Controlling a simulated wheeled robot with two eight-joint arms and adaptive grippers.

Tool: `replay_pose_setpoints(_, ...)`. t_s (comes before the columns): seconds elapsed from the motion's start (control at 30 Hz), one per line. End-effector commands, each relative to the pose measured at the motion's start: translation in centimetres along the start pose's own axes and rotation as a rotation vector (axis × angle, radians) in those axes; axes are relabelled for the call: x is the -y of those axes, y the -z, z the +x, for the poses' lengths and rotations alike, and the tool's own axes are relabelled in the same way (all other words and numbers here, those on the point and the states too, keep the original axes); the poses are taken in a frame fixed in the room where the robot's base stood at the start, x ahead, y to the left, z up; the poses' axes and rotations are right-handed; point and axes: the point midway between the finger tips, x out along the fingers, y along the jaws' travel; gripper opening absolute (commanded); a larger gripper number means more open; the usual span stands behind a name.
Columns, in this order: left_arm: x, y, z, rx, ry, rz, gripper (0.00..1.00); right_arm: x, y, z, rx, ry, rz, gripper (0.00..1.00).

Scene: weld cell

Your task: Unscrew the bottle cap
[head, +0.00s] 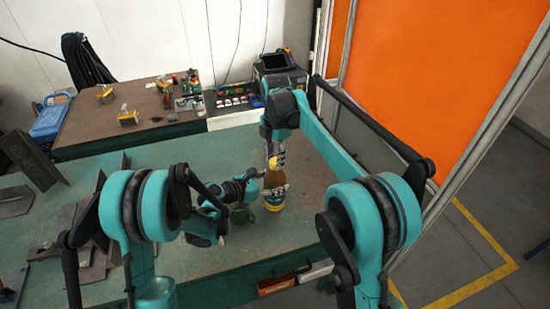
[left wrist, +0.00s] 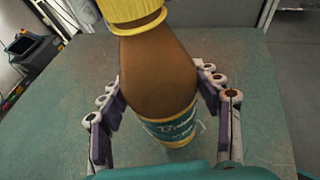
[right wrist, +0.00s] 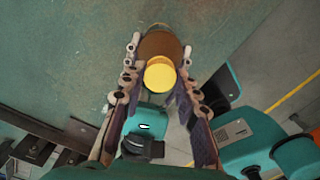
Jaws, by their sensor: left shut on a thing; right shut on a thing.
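The brown bottle (head: 271,182) with a teal and yellow label stands about upright on the green worktable (head: 305,205). Its yellow cap (head: 273,163) is on its top and also shows in the left wrist view (left wrist: 135,12) and the right wrist view (right wrist: 160,76). My left gripper (head: 262,184) is shut on the bottle's body from the left; its fingers flank the brown part above the label (left wrist: 178,126). My right gripper (head: 275,154) comes from above, shut on the cap, with a finger on each side (right wrist: 160,60). The fingertip contact is partly hidden.
Dark metal plates (head: 85,225) lie on the table's left side. A brown bench (head: 105,125) with small parts is behind. An orange panel (head: 440,70) stands at right.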

Motion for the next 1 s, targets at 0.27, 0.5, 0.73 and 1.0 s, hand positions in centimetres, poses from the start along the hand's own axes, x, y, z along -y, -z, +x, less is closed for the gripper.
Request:
replay_pose_setpoints(0.27,0.0,0.0,0.0,0.000,0.000,0.000,0.00,0.0,0.1,0.0,-0.002,0.001,-0.004,0.00)
replay_pose_setpoints(0.5,0.0,0.0,0.0,0.000,0.000,0.000,0.00,0.0,0.1,0.0,-0.001,0.001,-0.002,0.00)
replay_pose_setpoints(0.73,0.0,0.0,0.0,0.000,0.000,0.000,0.00,0.0,0.1,-0.2,-0.001,0.001,-0.002,0.00)
replay_pose_setpoints(1.0,0.0,0.0,0.0,0.000,0.000,0.000,0.00,0.0,0.0,-1.1,-0.001,0.001,-0.001,0.00)
